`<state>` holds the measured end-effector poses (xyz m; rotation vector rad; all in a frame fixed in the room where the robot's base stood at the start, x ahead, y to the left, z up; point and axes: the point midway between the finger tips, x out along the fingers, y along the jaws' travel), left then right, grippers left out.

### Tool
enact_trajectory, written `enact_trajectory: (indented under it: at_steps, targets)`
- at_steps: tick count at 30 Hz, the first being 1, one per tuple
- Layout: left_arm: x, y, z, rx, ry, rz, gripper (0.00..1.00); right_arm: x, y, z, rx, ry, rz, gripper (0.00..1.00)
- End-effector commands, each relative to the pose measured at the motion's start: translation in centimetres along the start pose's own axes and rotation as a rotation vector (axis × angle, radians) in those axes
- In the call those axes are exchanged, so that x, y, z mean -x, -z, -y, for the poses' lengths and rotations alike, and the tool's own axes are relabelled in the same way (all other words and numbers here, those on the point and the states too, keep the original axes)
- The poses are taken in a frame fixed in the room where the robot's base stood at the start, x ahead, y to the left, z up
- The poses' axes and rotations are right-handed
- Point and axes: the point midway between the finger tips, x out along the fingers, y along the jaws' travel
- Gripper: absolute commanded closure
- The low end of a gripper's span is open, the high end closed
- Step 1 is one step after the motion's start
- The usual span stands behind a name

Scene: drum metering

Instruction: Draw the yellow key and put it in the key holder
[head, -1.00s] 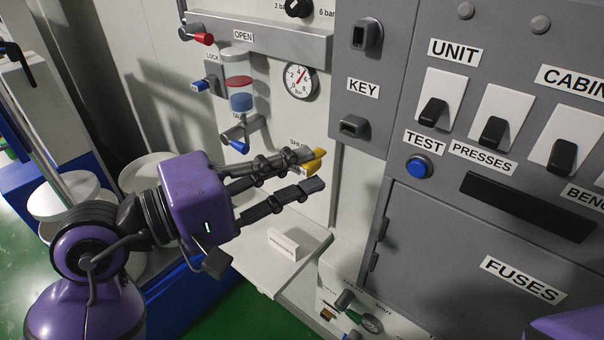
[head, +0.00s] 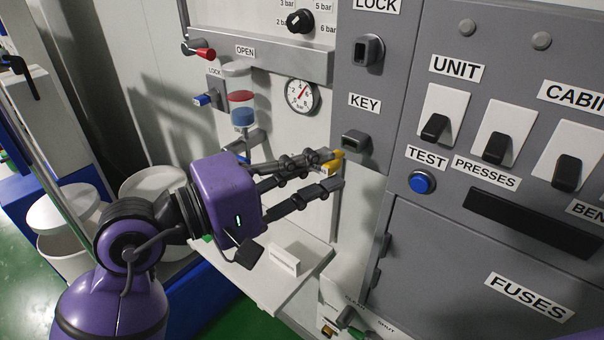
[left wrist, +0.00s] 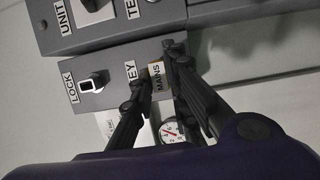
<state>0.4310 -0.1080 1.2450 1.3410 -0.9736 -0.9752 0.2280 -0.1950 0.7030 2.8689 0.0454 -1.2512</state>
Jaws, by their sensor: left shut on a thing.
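The yellow key (head: 334,161) sits between the fingertips of my left gripper (head: 331,168), which is shut on it. In the left wrist view the key (left wrist: 156,69) carries a tag reading MAINS. The key holder (head: 356,142) is a dark socket under the KEY label on the grey panel. The key is just left of and slightly below this socket in the head view; I cannot tell whether they touch. In the left wrist view the socket is hidden behind the key and fingers. My right gripper is not in view.
A similar socket (head: 369,49) is under the LOCK label above. The blue TEST button (head: 422,182) and several black switches are to the right. The pressure gauge (head: 301,96) is left of the KEY label. A white shelf (head: 300,290) lies below my gripper.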

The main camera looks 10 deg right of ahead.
Motion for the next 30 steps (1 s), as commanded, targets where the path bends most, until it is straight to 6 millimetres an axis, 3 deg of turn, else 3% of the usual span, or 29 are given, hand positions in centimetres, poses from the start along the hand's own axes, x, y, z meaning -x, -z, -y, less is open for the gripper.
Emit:
enact_trajectory:
  at_steps: [12, 30]
  targets:
    - [-1.4, 0.4, 0.0, -0.001, -0.001, 0.000, 1.00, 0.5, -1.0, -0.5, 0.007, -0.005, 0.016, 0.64]
    - [-1.3, 0.4, 0.1, -0.001, 0.001, 0.001, 1.00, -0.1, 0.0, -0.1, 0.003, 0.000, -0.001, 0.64]
